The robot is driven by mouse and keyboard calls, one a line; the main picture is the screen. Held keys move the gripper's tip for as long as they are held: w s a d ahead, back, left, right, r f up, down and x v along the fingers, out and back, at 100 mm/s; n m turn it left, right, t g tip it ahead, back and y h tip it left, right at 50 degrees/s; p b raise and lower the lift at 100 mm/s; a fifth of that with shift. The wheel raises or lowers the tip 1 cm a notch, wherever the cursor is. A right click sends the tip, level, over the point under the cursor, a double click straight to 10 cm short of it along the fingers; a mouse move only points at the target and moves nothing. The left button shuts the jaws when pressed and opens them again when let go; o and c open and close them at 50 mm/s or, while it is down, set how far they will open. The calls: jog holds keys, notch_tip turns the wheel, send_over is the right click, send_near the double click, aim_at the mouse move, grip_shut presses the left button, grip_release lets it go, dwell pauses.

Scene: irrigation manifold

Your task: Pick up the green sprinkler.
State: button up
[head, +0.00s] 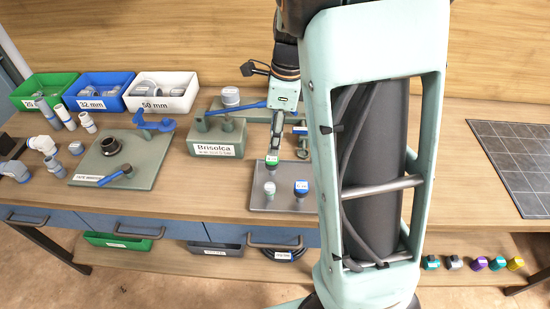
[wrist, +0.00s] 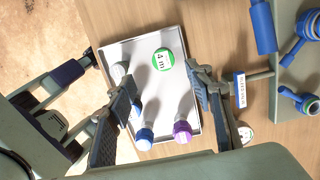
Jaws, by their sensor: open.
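The green sprinkler (wrist: 163,59) has a round green-rimmed cap marked "4 m" and stands on a tray (wrist: 186,36). In the head view its green cap (head: 271,160) shows near the tray's back edge, close to my gripper (head: 286,148). In the wrist view my gripper (wrist: 164,74) is open and empty, with one finger on each side of the cap's line. The cap lies just beyond the fingertips, with visible gaps on both sides. How far the fingertips are above it I cannot tell. The sprinkler's body is mostly hidden under its cap.
Blue (wrist: 145,137), purple (wrist: 182,131) and white (wrist: 120,71) sprinklers stand on the same tray; the left finger partly hides another blue part. Bench space left of the tray (head: 200,185) is clear.

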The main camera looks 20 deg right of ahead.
aim_at(272, 158)
jog(key=f, duration=0.4)
jog(key=shift+a, duration=0.25)
jog(key=shift+w+a+f+b, duration=0.1)
jog(key=shift+w+f+b, duration=0.15)
jog(key=shift+f, duration=1.15)
jog(key=shift+w+a+f+b, duration=0.1)
jog(key=shift+f+b, duration=0.1)
jog(key=shift+f, duration=1.15)
jog(key=c, duration=1.2)
